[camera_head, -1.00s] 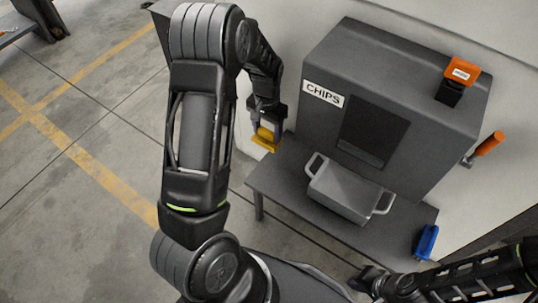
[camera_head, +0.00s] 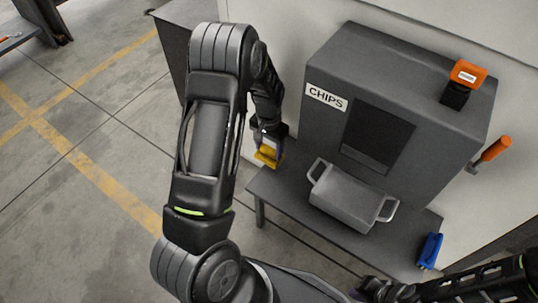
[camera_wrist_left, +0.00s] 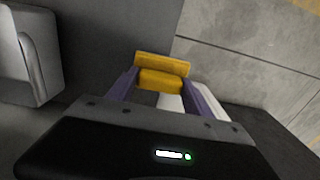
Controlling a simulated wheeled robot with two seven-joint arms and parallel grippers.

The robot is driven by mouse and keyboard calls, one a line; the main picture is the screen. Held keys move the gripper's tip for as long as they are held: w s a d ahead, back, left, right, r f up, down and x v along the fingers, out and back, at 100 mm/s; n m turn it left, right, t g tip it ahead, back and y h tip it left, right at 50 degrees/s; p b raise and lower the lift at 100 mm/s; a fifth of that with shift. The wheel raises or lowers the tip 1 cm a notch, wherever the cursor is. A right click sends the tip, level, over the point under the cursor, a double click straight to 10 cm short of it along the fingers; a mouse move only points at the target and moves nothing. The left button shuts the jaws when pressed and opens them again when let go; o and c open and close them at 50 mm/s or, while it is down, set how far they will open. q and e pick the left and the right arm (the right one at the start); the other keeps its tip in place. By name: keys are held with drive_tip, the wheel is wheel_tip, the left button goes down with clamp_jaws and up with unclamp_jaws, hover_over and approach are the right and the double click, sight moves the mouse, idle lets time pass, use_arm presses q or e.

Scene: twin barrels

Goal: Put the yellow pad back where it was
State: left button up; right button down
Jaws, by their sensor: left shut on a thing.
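The yellow pad (camera_head: 268,154) is held in my left gripper (camera_head: 268,143), at the left end of the grey bench. The left wrist view shows the pad (camera_wrist_left: 161,72) between the two fingers of my left gripper (camera_wrist_left: 160,85). The pad appears at or just above the bench's left edge; I cannot tell if it touches. My right gripper (camera_head: 372,290) is at the bottom of the head view, near the bench front; its jaws are too dark and small to read.
A grey bench (camera_head: 280,190) carries a grey two-handled bin (camera_head: 347,197) in front of the CHIPS machine (camera_head: 400,90). A blue pad (camera_head: 430,250) is at the bench's right end. An orange-handled lever (camera_head: 495,149) sticks out at the machine's right. Open floor lies left.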

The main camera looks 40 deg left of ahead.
sight(269, 155)
use_arm(q)
drive_tip(key=shift+f+b, duration=0.5)
drive_tip(key=shift+f, duration=1.4)
drive_tip(key=o, duration=1.2)
drive_tip(key=shift+f, duration=0.1)
drive_tip(key=shift+r, duration=0.2)
wheel_tip(269, 155, up, 12)
drive_tip(key=p, duration=0.3)
drive_tip(key=shift+f, duration=0.1)
